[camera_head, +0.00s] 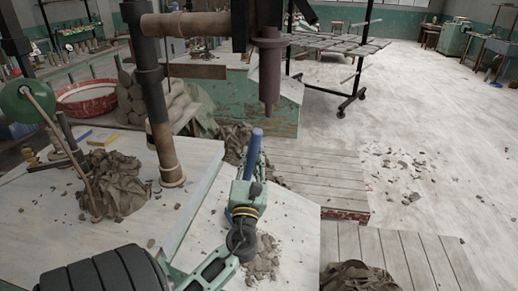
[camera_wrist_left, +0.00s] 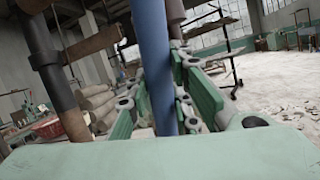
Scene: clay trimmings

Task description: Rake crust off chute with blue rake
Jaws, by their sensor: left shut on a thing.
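My left gripper (camera_head: 250,165) is shut on the blue shaft (camera_head: 254,150) of what seems to be the rake. In the left wrist view the blue shaft (camera_wrist_left: 155,65) runs between the green fingers. The rake's head is not clear in either view. Grey-brown clay crumbs (camera_head: 263,262) lie on the pale surface just below my left wrist. A larger clay heap (camera_head: 118,188) sits on the pale board at left, and another (camera_head: 236,138) lies behind the gripper. I cannot tell which surface is the chute. My right gripper is not in view.
A thick brown post (camera_head: 162,145) stands left of the gripper, and a dark rusty spindle (camera_head: 269,75) hangs beyond it. A red basin (camera_head: 87,98) is at back left. Slatted wooden platforms (camera_head: 325,178) lie to the right. The floor farther right is open, with scattered crumbs.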

